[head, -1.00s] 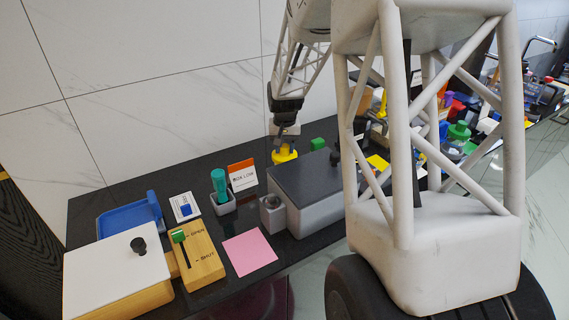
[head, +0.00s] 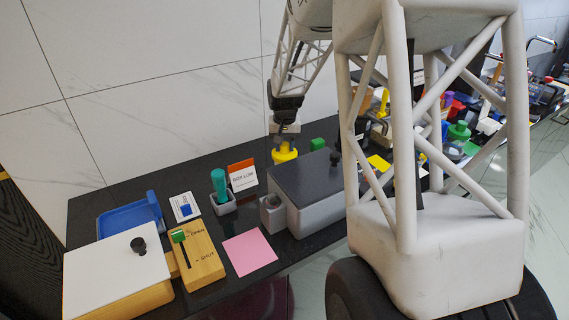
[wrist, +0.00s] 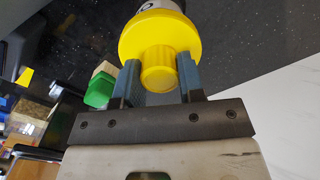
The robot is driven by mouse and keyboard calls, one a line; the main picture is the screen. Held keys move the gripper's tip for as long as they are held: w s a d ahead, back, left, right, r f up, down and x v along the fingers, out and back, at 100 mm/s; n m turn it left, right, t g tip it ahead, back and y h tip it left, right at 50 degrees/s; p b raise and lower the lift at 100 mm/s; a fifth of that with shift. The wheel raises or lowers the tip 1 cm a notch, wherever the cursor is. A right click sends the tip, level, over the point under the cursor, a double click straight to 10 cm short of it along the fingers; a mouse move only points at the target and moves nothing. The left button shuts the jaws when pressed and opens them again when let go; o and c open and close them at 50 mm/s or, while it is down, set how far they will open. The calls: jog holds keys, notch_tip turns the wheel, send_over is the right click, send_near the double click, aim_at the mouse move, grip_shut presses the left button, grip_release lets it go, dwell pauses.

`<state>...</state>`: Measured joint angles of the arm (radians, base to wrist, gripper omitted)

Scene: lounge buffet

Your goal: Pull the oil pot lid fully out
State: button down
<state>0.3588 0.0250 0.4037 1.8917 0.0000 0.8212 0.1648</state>
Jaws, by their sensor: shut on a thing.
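The yellow oil pot lid (head: 284,155) is at the back of the dark counter, near the wall. In the wrist view the lid (wrist: 160,38) shows a wide round flange and a narrower knob. My gripper (wrist: 160,70) has its two blue-grey fingers on either side of that knob and is shut on it. In the head view my gripper (head: 285,142) points down onto the lid from above. A pale grey body with a dark mark, seemingly the oil pot (wrist: 160,5), shows beyond the flange. The lid's lower part is hidden, so I cannot tell how deep it sits.
A grey box with a dark top (head: 300,180) stands in front and right of the lid, with a green block (head: 317,144) behind it. An orange and white sign card (head: 243,175) and a teal-handled tool in a holder (head: 219,183) stand left. A pink sheet (head: 249,252) lies in front.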

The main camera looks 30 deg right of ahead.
aim_at(284, 144)
jog(key=shift+r, duration=0.15)
jog(key=shift+r, duration=1.95)
jog(key=shift+w+a, duration=0.1)
